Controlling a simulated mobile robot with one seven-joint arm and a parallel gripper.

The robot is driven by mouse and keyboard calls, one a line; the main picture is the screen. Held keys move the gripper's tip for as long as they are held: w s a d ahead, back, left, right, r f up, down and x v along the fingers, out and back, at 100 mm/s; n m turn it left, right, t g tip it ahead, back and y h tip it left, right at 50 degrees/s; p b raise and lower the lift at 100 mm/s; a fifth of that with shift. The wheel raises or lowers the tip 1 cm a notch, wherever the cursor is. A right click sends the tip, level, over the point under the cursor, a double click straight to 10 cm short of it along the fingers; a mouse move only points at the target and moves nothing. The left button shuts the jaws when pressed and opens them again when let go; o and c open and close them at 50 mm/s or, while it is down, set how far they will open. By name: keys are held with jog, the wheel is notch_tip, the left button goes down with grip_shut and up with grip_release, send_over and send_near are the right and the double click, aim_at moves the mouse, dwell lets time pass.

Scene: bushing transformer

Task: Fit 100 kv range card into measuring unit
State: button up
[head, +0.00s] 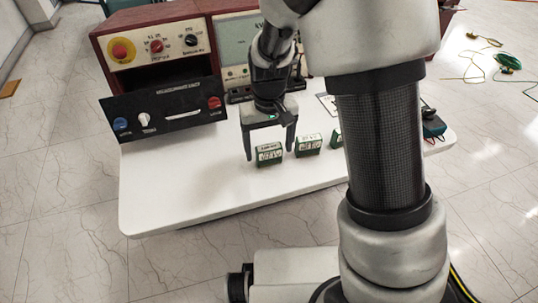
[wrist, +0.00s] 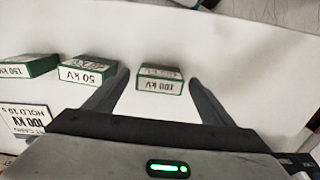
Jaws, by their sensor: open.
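The 100 kV range card (head: 268,157) is a small green block with a white label, the leftmost of the row on the white table in the head view. In the wrist view, the 100 kV card (wrist: 160,83) stands between my fingertips with its label upside down. My gripper (head: 269,153) is open and points down, one finger on each side of this card; a gap shows beside it in the wrist view (wrist: 158,77). The measuring unit (head: 165,112) is a black sloped panel at the left, with blue and red terminals, a white knob and a pale slot-like strip.
The 50 kV card (wrist: 85,72) and 150 kV card (wrist: 28,68) stand in a row beside the 100 kV card. A printed test card (wrist: 32,122) lies near them. A red-brown console (head: 155,50) stands behind the measuring unit. The table's front (head: 190,200) is clear.

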jog(key=shift+r, duration=0.1)
jog(key=c, duration=1.2)
